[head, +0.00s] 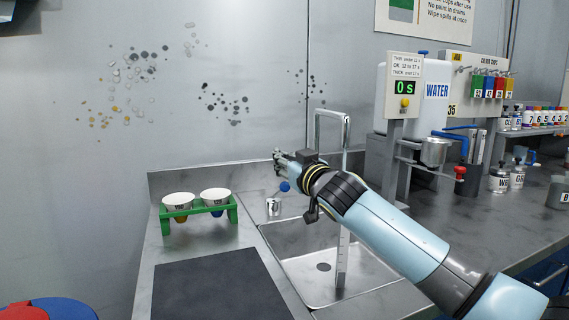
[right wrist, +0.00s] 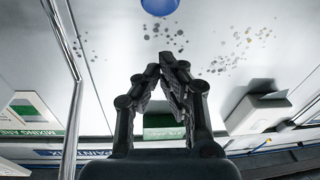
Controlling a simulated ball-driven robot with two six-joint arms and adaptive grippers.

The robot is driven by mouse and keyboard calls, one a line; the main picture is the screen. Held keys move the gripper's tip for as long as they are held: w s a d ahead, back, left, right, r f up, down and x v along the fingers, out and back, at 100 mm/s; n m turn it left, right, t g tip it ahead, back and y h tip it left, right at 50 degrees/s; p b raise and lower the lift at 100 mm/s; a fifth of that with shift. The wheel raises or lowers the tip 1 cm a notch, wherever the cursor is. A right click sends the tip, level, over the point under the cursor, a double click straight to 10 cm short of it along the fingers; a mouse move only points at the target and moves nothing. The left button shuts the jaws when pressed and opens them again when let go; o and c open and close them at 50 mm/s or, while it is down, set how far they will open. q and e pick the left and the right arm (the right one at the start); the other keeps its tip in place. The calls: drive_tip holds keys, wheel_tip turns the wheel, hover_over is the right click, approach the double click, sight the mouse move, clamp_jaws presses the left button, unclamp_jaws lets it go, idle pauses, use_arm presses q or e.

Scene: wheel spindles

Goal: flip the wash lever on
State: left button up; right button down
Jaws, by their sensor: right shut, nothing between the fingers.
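The blue ball knob (head: 285,187), which looks like the end of the wash lever, shows just below my right gripper at the back of the sink. Its stem is not clearly visible. A blue ball (right wrist: 160,5), apparently the same knob, is cut off at the top of the right wrist view, beyond the fingertips. My right gripper (head: 278,157) is shut and empty, with its fingertips (right wrist: 173,62) together. A gap shows between it and the knob; the exact distance is unclear. My left gripper is not in view.
The metal sink (head: 300,262) has a tall arched pipe (head: 331,113) behind my right forearm. A green rack (head: 199,211) with two white cups stands left of it, near a dark mat (head: 222,286). The water tank (head: 425,85) and timer (head: 404,88) stand right.

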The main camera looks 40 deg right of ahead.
drive_tip(key=s+a+f+b, duration=0.1)
drive_tip(key=s+f+b, duration=0.1)
drive_tip(key=s, duration=0.7)
drive_tip(key=shift+s+a+f+b, duration=0.15)
drive_tip(key=shift+s+f+b, duration=0.05)
drive_tip(key=shift+f+b, duration=0.2)
